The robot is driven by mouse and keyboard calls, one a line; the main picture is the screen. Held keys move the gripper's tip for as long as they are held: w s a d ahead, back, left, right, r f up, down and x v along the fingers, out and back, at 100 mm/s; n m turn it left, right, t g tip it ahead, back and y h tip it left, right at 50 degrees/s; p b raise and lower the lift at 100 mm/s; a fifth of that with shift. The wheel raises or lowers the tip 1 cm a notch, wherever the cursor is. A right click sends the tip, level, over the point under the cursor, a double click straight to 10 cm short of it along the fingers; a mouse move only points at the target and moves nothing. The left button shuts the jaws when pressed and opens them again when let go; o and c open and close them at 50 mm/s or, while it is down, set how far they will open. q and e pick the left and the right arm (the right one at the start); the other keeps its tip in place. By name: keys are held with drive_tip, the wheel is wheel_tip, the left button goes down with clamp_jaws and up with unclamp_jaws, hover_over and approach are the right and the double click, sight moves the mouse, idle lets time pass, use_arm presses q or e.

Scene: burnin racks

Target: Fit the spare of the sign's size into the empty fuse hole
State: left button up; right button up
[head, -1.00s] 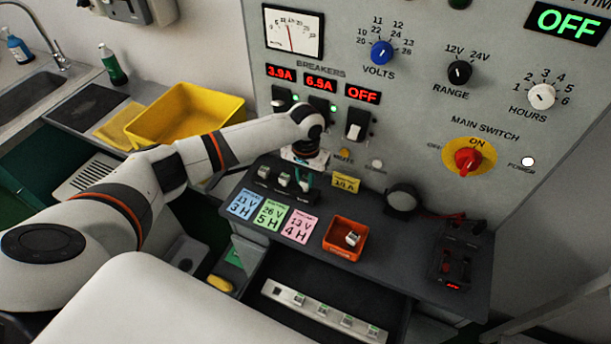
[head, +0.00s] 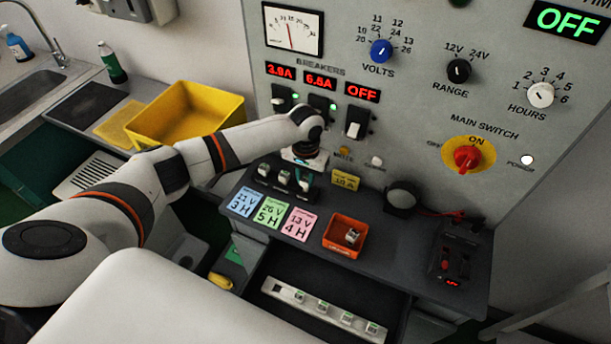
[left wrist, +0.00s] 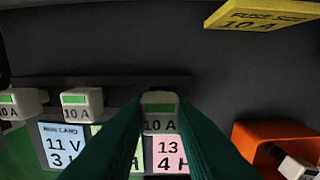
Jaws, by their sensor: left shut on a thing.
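The yellow fuse size sign (head: 345,179) reads 10 A; it also shows in the left wrist view (left wrist: 262,14). Below it to the left is a black fuse holder (head: 277,189) with two white, green-marked fuses at left (left wrist: 20,103) and middle (left wrist: 82,103). My left gripper (head: 304,178) is at the holder's right-hand place. Its teal fingers (left wrist: 160,130) are shut on a white fuse (left wrist: 160,101) marked 10 A, in line with the other two. The hole beneath is hidden, so I cannot tell how deep the fuse sits. My right gripper is out of view.
An orange tray (head: 335,246) with a loose fuse (head: 352,236) stands right of the coloured cards (head: 270,214).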

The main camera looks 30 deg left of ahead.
use_arm(q)
drive_tip(key=shift+f+p, duration=0.35)
drive_tip(key=shift+f, duration=0.3)
idle(0.7)
drive_tip(key=o, duration=1.3)
drive_tip(key=shift+r, duration=0.1)
drive_tip(key=shift+r+p, duration=2.7)
drive_tip(key=shift+p, duration=0.35)
drive_tip(key=shift+s+f, duration=0.1)
drive_tip(key=shift+f, duration=0.05)
